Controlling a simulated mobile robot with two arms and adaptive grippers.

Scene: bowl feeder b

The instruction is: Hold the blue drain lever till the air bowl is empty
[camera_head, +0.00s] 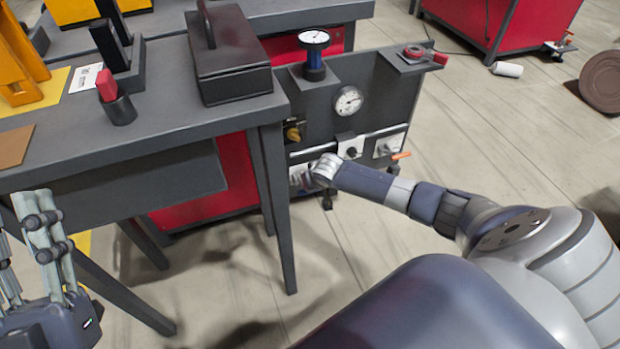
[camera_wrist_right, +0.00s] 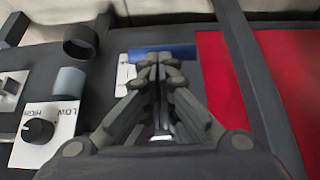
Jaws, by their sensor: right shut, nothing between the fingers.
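My right gripper (camera_wrist_right: 158,62) is shut and empty in the right wrist view, with its fingertips together in front of a blue bar (camera_wrist_right: 182,52), which may be the drain lever. The fingers partly hide this bar, and I cannot tell if they touch it. In the head view my right gripper (camera_head: 303,181) is low at the front of the grey panel (camera_head: 385,92). My left gripper (camera_head: 30,235) looks open and empty at the lower left.
A second gauge (camera_head: 348,100), a yellow knob (camera_head: 293,134) and an orange-handled valve (camera_head: 400,156) are on the panel. The grey workbench (camera_head: 170,85), with a dark box (camera_head: 232,60), stands to its left. The floor (camera_head: 480,140) to the right is largely clear.

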